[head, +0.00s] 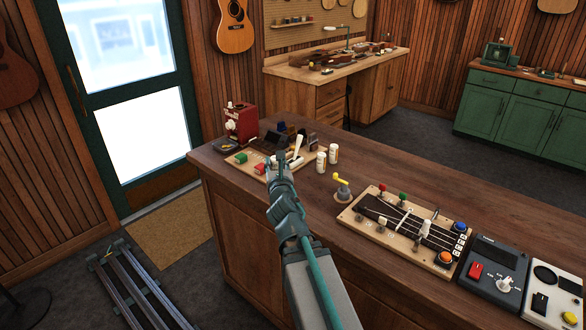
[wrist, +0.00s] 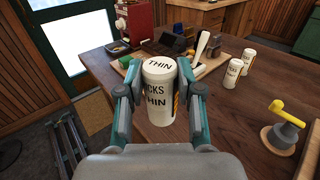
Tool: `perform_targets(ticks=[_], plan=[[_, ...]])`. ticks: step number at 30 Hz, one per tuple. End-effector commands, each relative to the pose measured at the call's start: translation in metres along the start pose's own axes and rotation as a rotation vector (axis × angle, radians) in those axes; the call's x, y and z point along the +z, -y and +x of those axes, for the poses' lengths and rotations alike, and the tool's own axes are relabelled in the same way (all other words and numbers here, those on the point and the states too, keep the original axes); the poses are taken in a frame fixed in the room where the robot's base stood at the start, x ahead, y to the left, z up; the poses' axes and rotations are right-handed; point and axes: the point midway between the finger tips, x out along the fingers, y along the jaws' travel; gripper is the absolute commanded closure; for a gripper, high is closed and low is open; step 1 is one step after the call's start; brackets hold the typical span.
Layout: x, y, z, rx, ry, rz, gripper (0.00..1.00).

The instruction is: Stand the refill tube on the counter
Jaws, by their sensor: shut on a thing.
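The refill tube (wrist: 158,103) is white with a lid marked THIN and black lettering on its side. It is upright between the fingers of my gripper (wrist: 160,80), which is shut on it, in the wrist view. The tube appears over the front left part of the wooden counter (wrist: 215,108); I cannot tell whether its base touches the top. In the head view my gripper (head: 279,166) is at the counter's left front edge, and the arm hides the tube. The counter (head: 300,200) shows there as a long brown top.
Two similar white tubes (head: 321,162) (head: 333,153) stand right of my gripper. Behind it is a board with a green block (head: 241,158) and a white lever (head: 297,147); a red machine (head: 240,121) stands farther back. A yellow-handled crank (head: 342,188) and fretboard panel (head: 405,228) are to the right.

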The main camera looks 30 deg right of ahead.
Motion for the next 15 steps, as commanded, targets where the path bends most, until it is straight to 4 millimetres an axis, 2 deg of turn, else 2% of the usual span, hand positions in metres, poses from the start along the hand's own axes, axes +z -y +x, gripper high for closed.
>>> perform_targets(ticks=[1, 3, 7, 9, 15], plan=[[0.004, 0.002, 0.002, 0.004, -0.006, -0.001, 0.99], [-0.011, 0.014, 0.019, -0.001, -0.005, 0.000, 0.99], [-0.023, 0.032, 0.040, 0.000, -0.004, 0.001, 0.99], [-0.040, 0.038, 0.046, 0.001, -0.003, 0.001, 0.99], [-0.060, 0.050, 0.058, 0.002, -0.002, 0.000, 0.99]])
